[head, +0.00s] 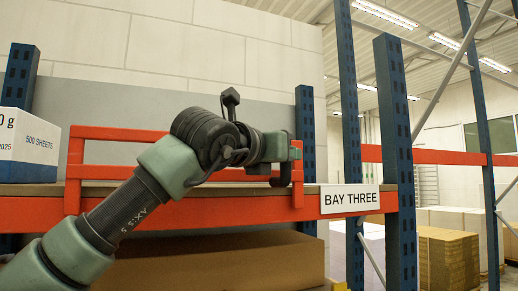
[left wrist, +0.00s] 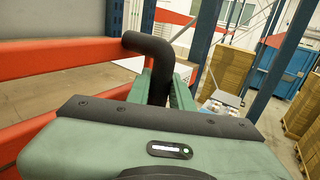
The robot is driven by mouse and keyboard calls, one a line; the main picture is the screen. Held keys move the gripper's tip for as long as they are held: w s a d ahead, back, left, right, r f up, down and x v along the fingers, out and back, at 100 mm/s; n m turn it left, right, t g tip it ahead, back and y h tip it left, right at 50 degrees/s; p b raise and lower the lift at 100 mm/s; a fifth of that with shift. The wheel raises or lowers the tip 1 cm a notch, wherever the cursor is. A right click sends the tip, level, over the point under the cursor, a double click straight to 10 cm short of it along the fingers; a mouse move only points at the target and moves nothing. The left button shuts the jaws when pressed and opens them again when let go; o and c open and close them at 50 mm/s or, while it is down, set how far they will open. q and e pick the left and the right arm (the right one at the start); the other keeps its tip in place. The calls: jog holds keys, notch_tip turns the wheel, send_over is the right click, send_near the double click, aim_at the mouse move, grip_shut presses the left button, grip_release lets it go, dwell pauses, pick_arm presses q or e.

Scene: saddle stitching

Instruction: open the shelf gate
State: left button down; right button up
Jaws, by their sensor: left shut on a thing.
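The shelf gate (head: 75,168) is an orange frame standing along the front of the shelf above the orange beam. Its right post (head: 297,185) is near the shelf's right end. My left arm reaches up from the lower left across the gate, hiding much of its middle. My left gripper (head: 290,152) is at the gate's right end. In the left wrist view, my left gripper (left wrist: 163,88) is shut on a dark bent handle (left wrist: 150,43). The handle curves toward the orange rails. My right gripper is in neither view.
The orange shelf beam (head: 240,209) carries a sign (head: 349,199) reading BAY THREE. A white box (head: 28,138) marked 500 SHEETS stands on the shelf at left. A blue upright (head: 396,160) stands right of the sign. Cardboard stacks (head: 446,258) stand behind at right.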

pick_arm(q)
jog(key=d, duration=0.1)
jog(key=w+d, duration=0.1)
jog(key=d, duration=0.1)
jog(key=shift+r, duration=0.15)
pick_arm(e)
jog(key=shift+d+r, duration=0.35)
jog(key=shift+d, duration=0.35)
pick_arm(q)
jog(key=c, duration=1.3)
grip_release()
jog(key=shift+o, duration=0.2)
jog(key=shift+s, duration=0.1)
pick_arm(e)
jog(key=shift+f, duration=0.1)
